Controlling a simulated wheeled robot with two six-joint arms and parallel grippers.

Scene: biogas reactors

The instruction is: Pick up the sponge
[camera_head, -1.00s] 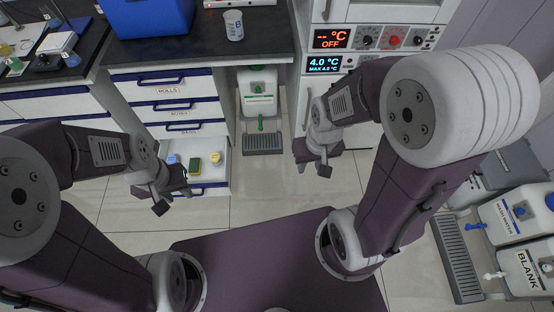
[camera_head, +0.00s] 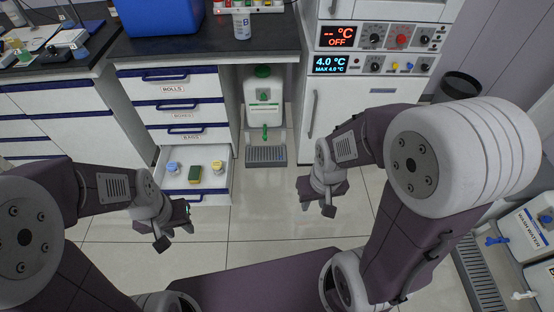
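The green-and-yellow sponge (camera_head: 194,174) lies in the open bottom drawer (camera_head: 209,154) of the white cabinet. It sits between a small blue-topped item (camera_head: 172,168) and a small yellow-topped item (camera_head: 217,167). My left gripper (camera_head: 174,236) is in front of the drawer, below the sponge in the picture. Its fingers are apart with nothing between them. My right gripper (camera_head: 317,207) is right of the drawer, over the floor. Its fingers also look apart and empty. Nothing hides the sponge.
Three closed drawers with blue handles (camera_head: 180,104) are above the open one. A white canister (camera_head: 264,103) stands in a bay to the right, with a grate (camera_head: 266,155) below. The floor (camera_head: 262,212) between my grippers is clear. Wash-water containers (camera_head: 527,231) stand at far right.

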